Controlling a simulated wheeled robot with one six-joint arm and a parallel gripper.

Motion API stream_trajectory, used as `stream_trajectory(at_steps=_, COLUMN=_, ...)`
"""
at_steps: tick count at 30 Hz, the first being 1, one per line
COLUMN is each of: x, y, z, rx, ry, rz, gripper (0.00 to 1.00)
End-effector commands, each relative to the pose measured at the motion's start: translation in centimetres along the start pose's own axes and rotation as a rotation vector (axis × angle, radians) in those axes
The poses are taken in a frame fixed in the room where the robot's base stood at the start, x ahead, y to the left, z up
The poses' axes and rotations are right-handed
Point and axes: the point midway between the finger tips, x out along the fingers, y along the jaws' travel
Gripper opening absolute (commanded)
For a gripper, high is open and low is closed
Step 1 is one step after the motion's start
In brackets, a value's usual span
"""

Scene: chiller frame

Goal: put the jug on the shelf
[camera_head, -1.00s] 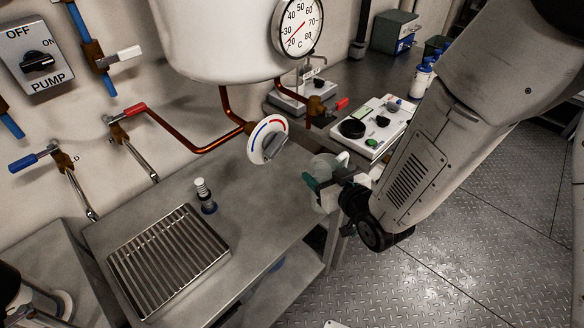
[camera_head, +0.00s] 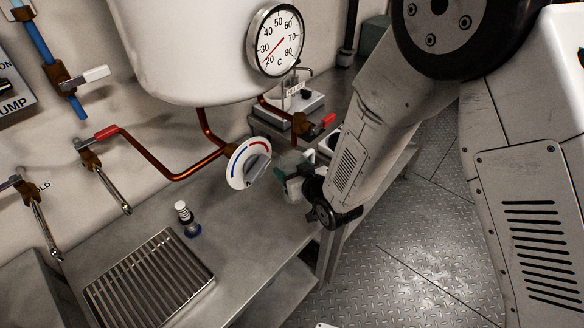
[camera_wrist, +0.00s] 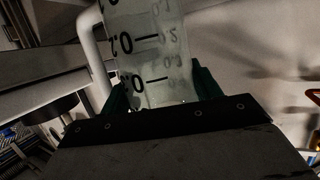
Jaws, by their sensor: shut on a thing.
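The jug (camera_head: 296,186) is pale and translucent. In the wrist view the jug (camera_wrist: 150,45) shows black graduation marks and a white handle at its left. My gripper (camera_head: 297,170) is shut on the jug, with its green fingers on both sides of it in the wrist view (camera_wrist: 160,90). In the head view the jug is at the far right end of the steel bench, partly hidden by my gripper and the dial. I cannot tell whether it touches the bench. A lower shelf (camera_head: 277,300) shows under the bench.
A slatted drain tray (camera_head: 150,280) and a small white-topped fitting (camera_head: 186,218) are on the bench. The dial (camera_head: 248,163), copper pipes (camera_head: 180,172) and white tank (camera_head: 190,50) hang above it. A balance (camera_head: 290,103) stands behind.

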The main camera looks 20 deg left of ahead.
Motion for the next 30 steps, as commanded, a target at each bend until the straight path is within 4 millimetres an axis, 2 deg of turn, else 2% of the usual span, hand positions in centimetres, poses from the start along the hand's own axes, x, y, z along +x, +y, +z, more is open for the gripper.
stream_trajectory(at_steps=10, x=0.2, y=-0.1, z=0.3, rx=-0.001, ry=0.001, rz=-0.002, gripper=0.39)
stream_trajectory(at_steps=11, x=0.2, y=-0.1, z=0.4, rx=-0.001, ry=0.001, rz=-0.002, gripper=0.65)
stream_trajectory(at_steps=13, x=0.2, y=-0.2, z=0.3, rx=-0.001, ry=0.002, rz=-0.003, gripper=0.85)
stream_trajectory(at_steps=24, x=-0.1, y=-0.2, z=-0.1, rx=-0.001, ry=0.002, rz=-0.003, gripper=0.85)
stream_trajectory(at_steps=26, x=-0.7, y=-0.2, z=0.0, rx=-0.001, ry=0.001, rz=-0.003, gripper=0.85)
stream_trajectory(at_steps=30, x=-3.4, y=-0.2, z=0.0, rx=-0.001, ry=0.001, rz=-0.002, gripper=0.85)
